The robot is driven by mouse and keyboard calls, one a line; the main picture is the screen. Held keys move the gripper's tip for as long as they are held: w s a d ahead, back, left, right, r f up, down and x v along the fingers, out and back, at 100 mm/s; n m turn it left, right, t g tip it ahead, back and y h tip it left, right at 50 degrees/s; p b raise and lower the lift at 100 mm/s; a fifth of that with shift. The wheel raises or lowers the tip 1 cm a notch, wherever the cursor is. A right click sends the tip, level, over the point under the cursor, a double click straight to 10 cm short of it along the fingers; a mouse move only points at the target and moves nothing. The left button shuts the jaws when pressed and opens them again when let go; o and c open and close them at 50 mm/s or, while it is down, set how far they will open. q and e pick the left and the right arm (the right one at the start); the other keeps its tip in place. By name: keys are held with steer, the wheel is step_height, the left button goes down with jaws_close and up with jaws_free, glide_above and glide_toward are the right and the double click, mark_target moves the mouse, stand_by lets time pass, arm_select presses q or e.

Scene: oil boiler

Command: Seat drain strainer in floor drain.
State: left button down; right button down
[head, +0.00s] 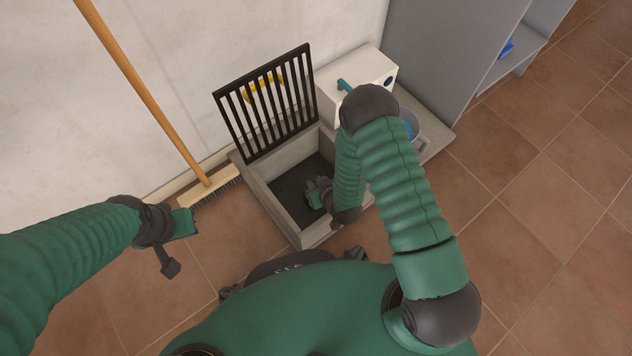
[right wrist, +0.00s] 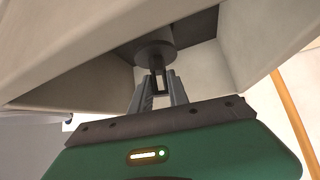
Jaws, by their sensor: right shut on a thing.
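The floor drain is a square concrete pit (head: 264,191) with a dark bottom; its black slatted grate (head: 268,105) stands raised at the back edge. My right gripper (head: 318,192) reaches down inside the pit. In the right wrist view my right gripper (right wrist: 158,90) is shut on the narrow stem of a dark grey round piece, the drain strainer (right wrist: 154,50). The strainer is at the dark pit bottom; I cannot tell whether it is seated or just above it. The strainer is hidden in the head view. My left gripper (head: 178,240) hangs left of the pit, apart from it; its opening is unclear.
A broom (head: 150,95) leans on the wall left of the pit. A white box (head: 365,75) with a teal handle and a grey bucket (head: 420,135) stand to the right. A grey cabinet (head: 445,50) is behind. Tiled floor (head: 540,220) at right is clear.

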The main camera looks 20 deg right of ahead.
steer(key=shift+f, duration=0.45)
steer(key=shift+r+p, duration=0.5)
steer(key=shift+r, duration=0.2)
steer(key=shift+f, duration=0.1)
stand_by(0.4)
steer(key=shift+p, duration=0.35)
steer(key=shift+f, duration=0.2)
steer(key=shift+f+b, duration=0.4)
steer(key=shift+b, duration=0.05)
